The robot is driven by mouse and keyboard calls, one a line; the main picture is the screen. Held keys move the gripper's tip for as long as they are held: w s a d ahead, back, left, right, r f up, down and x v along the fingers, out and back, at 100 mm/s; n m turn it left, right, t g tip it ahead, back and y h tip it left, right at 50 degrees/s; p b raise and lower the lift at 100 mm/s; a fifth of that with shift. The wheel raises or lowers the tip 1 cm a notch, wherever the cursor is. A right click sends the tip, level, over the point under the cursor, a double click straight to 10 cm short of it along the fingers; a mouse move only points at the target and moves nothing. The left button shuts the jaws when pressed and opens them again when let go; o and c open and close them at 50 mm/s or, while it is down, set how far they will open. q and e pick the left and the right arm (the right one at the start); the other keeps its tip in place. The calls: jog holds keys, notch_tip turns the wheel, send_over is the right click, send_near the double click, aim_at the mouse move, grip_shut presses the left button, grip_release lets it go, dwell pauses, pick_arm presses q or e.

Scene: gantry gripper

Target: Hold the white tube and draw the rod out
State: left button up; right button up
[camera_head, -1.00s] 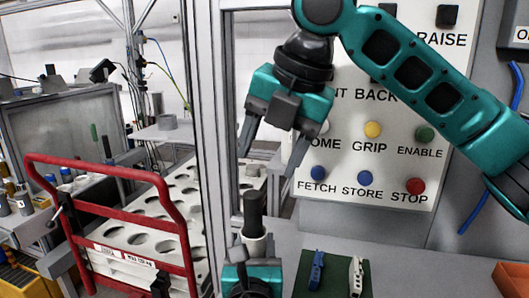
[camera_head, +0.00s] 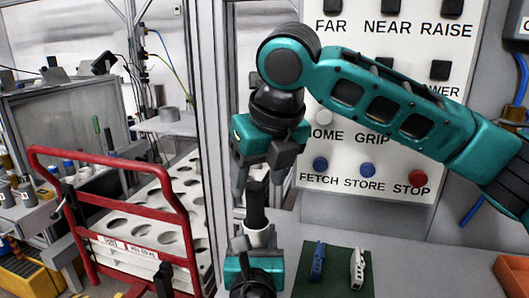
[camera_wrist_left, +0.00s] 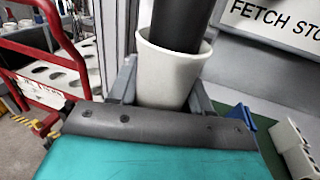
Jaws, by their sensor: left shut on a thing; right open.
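The white tube (camera_head: 258,238) stands upright low in the middle of the head view. The dark rod (camera_head: 257,208) sticks up out of its open top. My left gripper (camera_head: 250,258) is shut on the tube from below. The left wrist view shows the tube (camera_wrist_left: 168,76) between its fingers, with the rod (camera_wrist_left: 184,22) inside, leaving a gap at the rim. My right gripper (camera_head: 258,186) points down, open, at the rod's upper end. The rod's top appears between its fingers; I cannot tell whether they touch it.
A white button panel (camera_head: 375,120) stands behind my right arm. A green mat (camera_head: 334,282) with a blue clip (camera_head: 317,264) and a white clip (camera_head: 357,268) lies right of the tube. A frame post (camera_head: 207,130) and red-handled cart (camera_head: 108,158) are at left.

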aim_at(253, 197)
jog(key=x, duration=0.5)
jog(key=shift+w+f, duration=0.1)
jog(key=shift+f, duration=0.25)
jog(key=shift+r, duration=0.1)
grip_shut()
pick_arm(q)
jog(key=shift+f, duration=0.1)
pick_arm(e)
jog(key=shift+r, duration=1.75)
jog(key=shift+r, duration=1.3)
jog(key=shift+r, duration=0.15)
jog(key=shift+r, duration=1.3)
jog(key=shift+r, duration=0.1)
